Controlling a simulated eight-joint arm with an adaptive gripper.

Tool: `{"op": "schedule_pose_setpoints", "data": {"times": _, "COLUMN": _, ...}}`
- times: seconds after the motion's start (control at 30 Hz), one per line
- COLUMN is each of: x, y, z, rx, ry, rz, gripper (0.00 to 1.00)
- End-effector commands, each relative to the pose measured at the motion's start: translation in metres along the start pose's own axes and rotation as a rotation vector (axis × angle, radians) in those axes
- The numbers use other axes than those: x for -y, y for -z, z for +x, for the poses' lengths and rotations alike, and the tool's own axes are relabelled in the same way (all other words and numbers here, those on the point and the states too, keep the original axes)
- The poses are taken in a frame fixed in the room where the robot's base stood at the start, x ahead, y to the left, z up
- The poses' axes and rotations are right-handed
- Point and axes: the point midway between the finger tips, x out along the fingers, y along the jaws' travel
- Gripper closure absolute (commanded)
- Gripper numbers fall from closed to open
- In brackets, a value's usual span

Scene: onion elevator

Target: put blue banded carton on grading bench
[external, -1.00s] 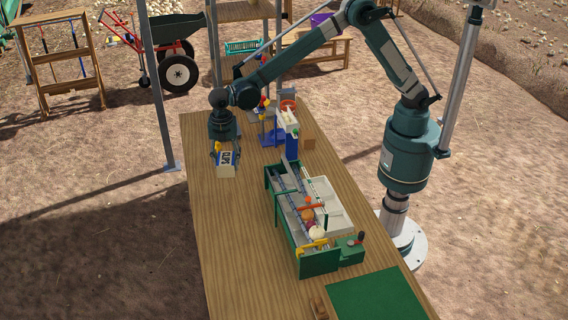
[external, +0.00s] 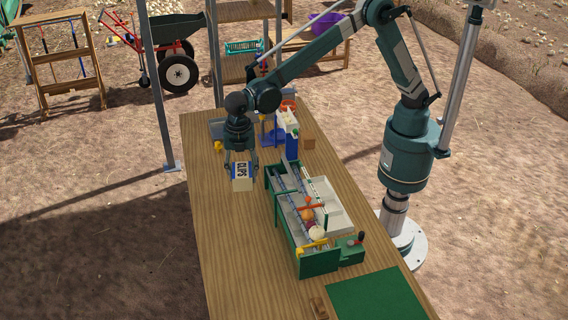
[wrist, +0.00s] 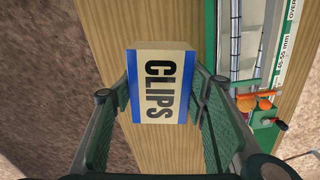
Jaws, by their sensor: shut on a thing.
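The blue banded carton (external: 243,178) is cream with blue bands and the word CLIPS. In the wrist view the carton (wrist: 159,86) sits between the two finger pads. My gripper (external: 241,166) is shut on it, and the wrist view shows my gripper (wrist: 161,100) with a pad against each side. The carton hangs over the wooden bench top (external: 228,255), left of the green grader. I cannot tell its exact height above the wood. No label in view names the grading bench; this wooden bench carries the grader.
The green grader (external: 318,262) with sloping rails and a few onions stands just right of the carton. A blue and white elevator (external: 290,145) is behind it. A green mat (external: 378,297) lies at the near right. The near left bench top is clear.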

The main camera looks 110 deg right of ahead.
Motion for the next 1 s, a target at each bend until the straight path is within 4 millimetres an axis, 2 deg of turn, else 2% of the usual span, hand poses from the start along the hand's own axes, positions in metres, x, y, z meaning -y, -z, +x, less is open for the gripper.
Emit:
{"op": "schedule_pose_setpoints", "data": {"times": 0.03, "x": 0.009, "y": 0.017, "z": 0.0, "rx": 0.0, "ry": 0.0, "rz": -0.009, "gripper": 0.72}}
{"op": "schedule_pose_setpoints", "data": {"times": 0.4, "x": 0.078, "y": 0.122, "z": 0.0, "rx": 0.0, "ry": 0.0, "rz": -0.044, "gripper": 0.72}}
{"op": "schedule_pose_setpoints", "data": {"times": 0.67, "x": 0.135, "y": 0.191, "z": 0.0, "rx": 0.0, "ry": 0.0, "rz": -0.068, "gripper": 0.72}}
{"op": "schedule_pose_setpoints", "data": {"times": 1.0, "x": 0.217, "y": 0.271, "z": 0.0, "rx": 0.0, "ry": 0.0, "rz": -0.1, "gripper": 0.72}}
